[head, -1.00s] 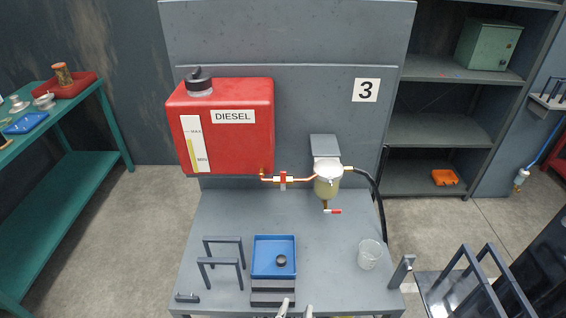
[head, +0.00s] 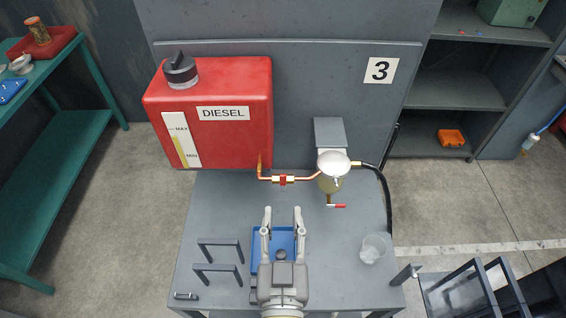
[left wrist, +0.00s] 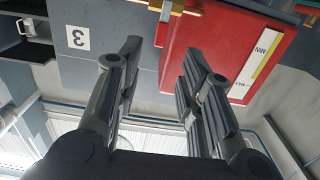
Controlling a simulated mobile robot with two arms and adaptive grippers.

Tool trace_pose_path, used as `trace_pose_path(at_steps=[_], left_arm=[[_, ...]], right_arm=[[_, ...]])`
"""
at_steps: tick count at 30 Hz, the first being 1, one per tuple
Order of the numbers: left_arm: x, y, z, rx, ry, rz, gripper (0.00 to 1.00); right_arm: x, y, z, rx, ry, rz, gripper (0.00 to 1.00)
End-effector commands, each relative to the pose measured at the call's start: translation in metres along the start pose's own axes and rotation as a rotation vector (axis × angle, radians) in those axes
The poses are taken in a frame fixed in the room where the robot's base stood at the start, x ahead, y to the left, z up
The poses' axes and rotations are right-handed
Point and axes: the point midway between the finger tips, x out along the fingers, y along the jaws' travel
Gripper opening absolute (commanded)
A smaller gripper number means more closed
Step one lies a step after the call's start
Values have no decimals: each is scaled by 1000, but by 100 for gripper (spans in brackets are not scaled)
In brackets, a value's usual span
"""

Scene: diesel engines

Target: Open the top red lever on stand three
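The top red lever (head: 283,180) is a small red piece on the copper pipe between the red diesel tank (head: 235,145) and the filter (head: 333,167). It appears set across the pipe. My left gripper (head: 283,212) is open and empty over the blue tray, below the lever in the head view and apart from it. In the left wrist view, my left fingers (left wrist: 158,62) are spread, with the tank (left wrist: 215,50) and a brass fitting (left wrist: 178,8) beyond them. A lower red lever (head: 338,206) hangs under the filter. My right gripper is out of view.
The stand's panel carries a sign with 3 (head: 381,70). The blue tray (head: 258,238) holds a dark round part. Two grey handle frames (head: 220,243) stand left of it, and a clear beaker (head: 372,248) stands at right. A black hose (head: 388,195) runs down from the filter.

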Motion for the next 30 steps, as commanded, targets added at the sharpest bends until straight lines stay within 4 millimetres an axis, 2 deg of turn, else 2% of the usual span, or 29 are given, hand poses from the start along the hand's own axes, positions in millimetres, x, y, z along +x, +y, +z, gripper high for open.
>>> trace_pose_path(at_steps=[4, 9, 12, 15, 18, 23, 30], left_arm=[[19, 0, -3, 0, 3, -1, 35], [51, 0, -4, 0, 5, 0, 35], [69, 0, -3, 2, 4, 0, 35], [84, 0, -3, 1, 4, 0, 35], [95, 1, -2, 0, 3, 2, 35], [104, 0, -1, 0, 2, 1, 35], [105, 0, 0, 0, 1, 1, 35]], right_arm=[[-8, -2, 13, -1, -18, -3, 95], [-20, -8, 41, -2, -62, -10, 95], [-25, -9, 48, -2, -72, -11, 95], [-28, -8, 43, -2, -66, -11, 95], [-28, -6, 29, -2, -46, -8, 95], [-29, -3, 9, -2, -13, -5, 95], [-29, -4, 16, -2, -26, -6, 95]])
